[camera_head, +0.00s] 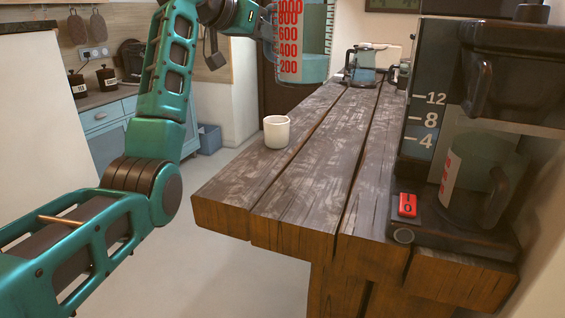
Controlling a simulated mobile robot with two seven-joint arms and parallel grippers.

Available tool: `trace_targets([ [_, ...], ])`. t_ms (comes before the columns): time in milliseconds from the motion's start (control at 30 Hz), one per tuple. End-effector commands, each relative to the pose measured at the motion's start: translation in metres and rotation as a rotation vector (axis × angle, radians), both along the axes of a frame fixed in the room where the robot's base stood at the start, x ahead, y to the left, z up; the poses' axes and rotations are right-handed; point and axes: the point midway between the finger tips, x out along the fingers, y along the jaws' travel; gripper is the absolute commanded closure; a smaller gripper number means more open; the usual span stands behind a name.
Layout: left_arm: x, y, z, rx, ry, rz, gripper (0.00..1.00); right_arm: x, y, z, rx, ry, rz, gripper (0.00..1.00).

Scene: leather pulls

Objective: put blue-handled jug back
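A clear jug (303,66) with red scale marks and bluish contents is at the top centre, apparently upright, its top cut off by the frame. It appears to hang in the air beside the far left of the wooden table (315,180). My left gripper (268,28) is at the jug's left side and seems closed on it. The jug's handle and the fingertips are mostly hidden, so I cannot see the handle's colour. My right gripper is not in view.
A white cup (276,132) stands near the table's left edge. A coffee machine (430,160) with another red-marked jug (470,185) fills the right end. A glass vessel (363,73) stands at the far end. The table's middle is clear.

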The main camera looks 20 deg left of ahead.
Motion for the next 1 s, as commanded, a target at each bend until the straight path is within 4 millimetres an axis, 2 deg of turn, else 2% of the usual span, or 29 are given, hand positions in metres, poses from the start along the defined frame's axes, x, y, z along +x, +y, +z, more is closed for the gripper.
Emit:
trace_targets([
  [167,0.000,-0.005,-0.005,-0.002,-0.005,-0.019,1.00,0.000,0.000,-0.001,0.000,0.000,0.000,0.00],
  [267,0.001,-0.005,-0.015,-0.003,-0.002,-0.023,1.00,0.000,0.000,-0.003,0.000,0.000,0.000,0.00],
  [367,0.001,-0.005,-0.035,-0.004,-0.001,-0.024,1.00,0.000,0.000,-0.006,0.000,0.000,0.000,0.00],
  [700,0.000,-0.006,-0.122,-0.006,0.001,-0.022,1.00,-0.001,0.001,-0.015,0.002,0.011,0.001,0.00],
  [833,0.000,-0.006,-0.147,-0.005,-0.001,-0.022,1.00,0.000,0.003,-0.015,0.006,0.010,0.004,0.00],
  [1000,0.000,-0.005,-0.161,-0.005,-0.005,-0.022,1.00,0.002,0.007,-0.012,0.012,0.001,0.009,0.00],
])
